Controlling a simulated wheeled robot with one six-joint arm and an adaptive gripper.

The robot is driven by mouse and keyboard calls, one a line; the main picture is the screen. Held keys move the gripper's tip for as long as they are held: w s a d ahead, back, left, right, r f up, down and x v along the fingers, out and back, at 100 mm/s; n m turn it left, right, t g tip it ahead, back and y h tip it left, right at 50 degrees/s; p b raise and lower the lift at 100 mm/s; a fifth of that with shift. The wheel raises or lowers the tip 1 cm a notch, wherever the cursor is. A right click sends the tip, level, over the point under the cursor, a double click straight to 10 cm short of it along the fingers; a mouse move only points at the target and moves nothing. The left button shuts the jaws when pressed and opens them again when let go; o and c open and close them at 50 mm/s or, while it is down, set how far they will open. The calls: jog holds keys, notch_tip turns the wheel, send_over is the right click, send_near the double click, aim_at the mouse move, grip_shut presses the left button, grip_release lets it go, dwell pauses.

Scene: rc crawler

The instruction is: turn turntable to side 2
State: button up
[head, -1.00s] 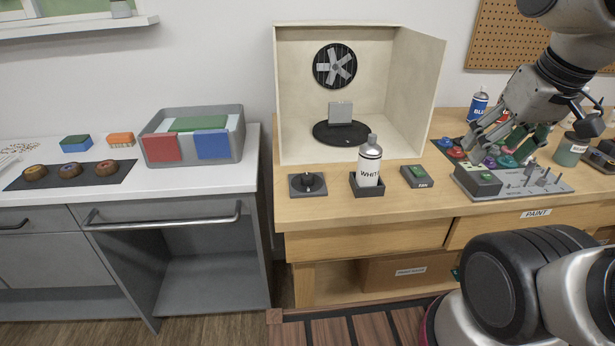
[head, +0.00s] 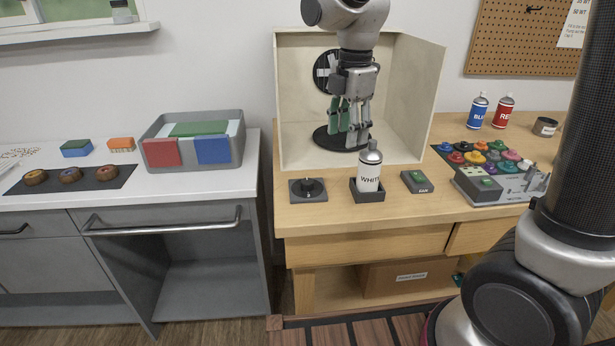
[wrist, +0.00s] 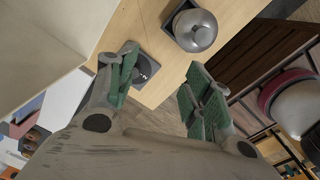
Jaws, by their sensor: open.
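The black round turntable (head: 325,143) lies on the floor of the cream spray booth (head: 408,100). My gripper (head: 347,136) hangs fingers-down in front of or above it, inside the booth's outline. The fingers, with green pads, are apart and hold nothing. The grey upright block on the turntable is hidden behind my gripper. A black knob on a square plate (head: 308,190) sits on the bench in front of the booth. In the wrist view the knob plate (wrist: 147,68) shows beyond my open fingers (wrist: 165,90). No side number is legible.
A white spray can (head: 369,170) stands in a dark holder close to the knob. A small green-topped box (head: 417,181) is to its right. Colored paint caps (head: 482,152) and blue and red cans (head: 478,110) stand on the right.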

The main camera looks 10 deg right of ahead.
aim_at(308, 180)
jog(key=a+f+n, duration=0.2)
jog(key=a, duration=0.1)
jog(key=w+a+f+n, duration=0.1)
jog(key=a+f+n, duration=0.1)
jog(key=a, duration=0.1)
jog(key=w+a+f+n+g, duration=0.1)
jog(key=a+n, duration=0.1)
jog(key=a, duration=0.1)
jog(key=shift+f+n+h, duration=0.3)
jog(key=shift+f, duration=0.1)
notch_tip(308, 180, down, 8)
jog(key=shift+d+r, duration=0.15)
jog(key=shift+r, duration=0.1)
jog(key=c, duration=1)
